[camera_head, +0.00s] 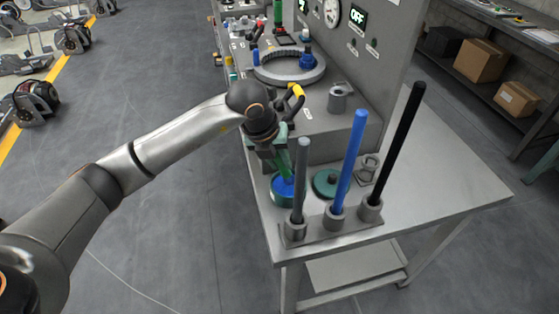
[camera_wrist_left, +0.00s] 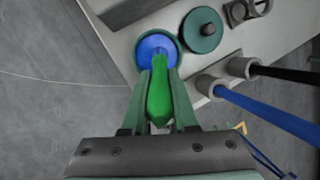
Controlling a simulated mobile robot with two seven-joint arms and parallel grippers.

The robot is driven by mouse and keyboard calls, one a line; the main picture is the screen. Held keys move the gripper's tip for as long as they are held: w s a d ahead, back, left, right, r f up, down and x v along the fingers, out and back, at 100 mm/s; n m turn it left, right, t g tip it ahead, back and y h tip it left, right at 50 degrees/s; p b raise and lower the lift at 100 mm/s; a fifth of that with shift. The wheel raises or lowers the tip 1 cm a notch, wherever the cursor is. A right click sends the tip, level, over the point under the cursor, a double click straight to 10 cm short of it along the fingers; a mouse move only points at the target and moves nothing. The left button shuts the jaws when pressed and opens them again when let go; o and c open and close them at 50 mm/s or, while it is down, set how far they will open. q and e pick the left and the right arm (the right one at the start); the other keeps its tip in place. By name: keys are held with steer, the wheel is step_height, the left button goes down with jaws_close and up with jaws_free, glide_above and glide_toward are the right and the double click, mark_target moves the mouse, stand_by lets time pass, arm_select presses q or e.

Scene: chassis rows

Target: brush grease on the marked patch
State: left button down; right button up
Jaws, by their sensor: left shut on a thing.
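My left gripper (camera_head: 281,157) is shut on a green-handled brush (camera_wrist_left: 159,101), which points down. The brush's far end is at the teal pot (camera_head: 281,197) with blue inside, near the bench's left edge. The blue inside also shows in the left wrist view (camera_wrist_left: 157,46). The bristles are hidden, and I cannot tell how deep they sit. A teal round lid (camera_head: 326,183) with a dark knob lies to the right of the pot, apart from it. I cannot make out a marked patch. My right gripper is not in view.
A rack with a grey rod (camera_head: 301,170), a blue rod (camera_head: 349,158) and a black rod (camera_head: 398,145) stands upright at the bench's front, close to the pot. Behind are a yellow-tipped handle (camera_head: 296,91), a grey ring (camera_head: 290,75) and a gauge panel. The bench's right part is clear.

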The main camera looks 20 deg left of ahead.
arm_select(q)
steer(key=shift+r+p, duration=1.55)
steer(key=shift+r, duration=1.35)
steer(key=shift+f, duration=0.1)
